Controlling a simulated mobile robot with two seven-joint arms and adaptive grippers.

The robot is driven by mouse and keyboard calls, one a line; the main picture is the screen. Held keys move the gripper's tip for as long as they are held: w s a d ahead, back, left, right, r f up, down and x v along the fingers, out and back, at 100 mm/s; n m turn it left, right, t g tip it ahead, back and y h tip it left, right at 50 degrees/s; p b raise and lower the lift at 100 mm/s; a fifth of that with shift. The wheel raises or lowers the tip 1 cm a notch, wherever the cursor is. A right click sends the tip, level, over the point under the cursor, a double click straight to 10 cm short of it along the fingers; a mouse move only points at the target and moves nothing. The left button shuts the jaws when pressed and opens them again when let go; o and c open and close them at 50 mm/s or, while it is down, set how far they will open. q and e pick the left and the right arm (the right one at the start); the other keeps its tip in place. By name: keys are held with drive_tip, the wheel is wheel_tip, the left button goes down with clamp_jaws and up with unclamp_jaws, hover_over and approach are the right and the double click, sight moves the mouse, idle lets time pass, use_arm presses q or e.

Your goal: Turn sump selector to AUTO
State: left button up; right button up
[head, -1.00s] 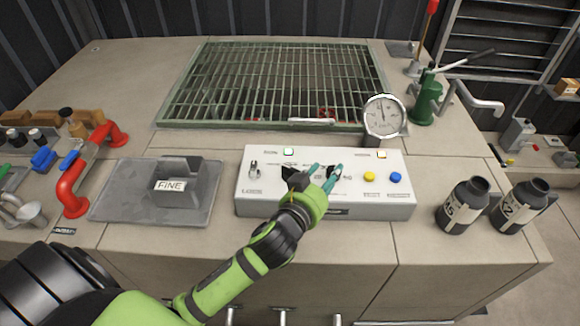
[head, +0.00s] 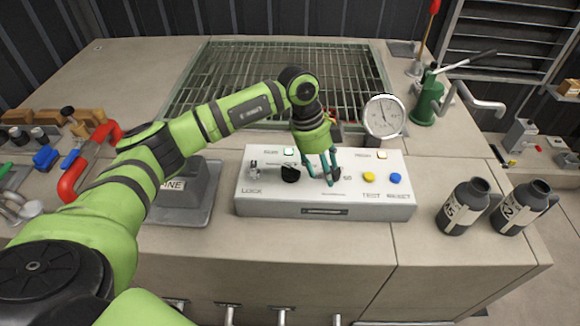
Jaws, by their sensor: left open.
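The white control panel (head: 270,205) sits on the counter in the middle of the head view. A black selector knob (head: 290,174) with a pale handle pointing up and left is on its face, left of my gripper. I cannot read the selector's position labels. My left gripper (head: 329,180) points down over the panel, its teal fingers apart, just right of the black knob. Its fingers hide part of the panel's middle. I cannot tell whether the fingertips touch the panel. My right gripper is not in view.
A silver key switch (head: 253,170), a yellow button (head: 369,177) and a blue button (head: 395,178) flank the gripper on the panel. A gauge (head: 383,117) stands behind it. Dark bottles (head: 462,206) stand to the right. A green grate (head: 205,75) lies behind.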

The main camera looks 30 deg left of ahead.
sight(289, 170)
use_arm(q)
drive_tip(key=a+n+y, duration=0.1)
drive_tip(key=a, duration=0.2)
drive_tip(key=a+r+y, duration=0.1)
drive_tip(key=a, duration=0.2)
drive_tip(key=a+r+n+y, duration=0.1)
drive_tip(key=a, duration=0.2)
drive_tip(key=shift+w+n+g+y, duration=0.1)
drive_tip(key=shift+n+g+y, duration=0.2)
drive_tip(key=shift+a+f, duration=0.1)
drive_tip(key=shift+f, duration=0.1)
wheel_tip(289, 170, down, 6)
drive_tip(key=shift+r+p, duration=0.15)
drive_tip(key=shift+p, duration=1)
drive_tip(key=shift+f, duration=0.4)
clamp_jaws()
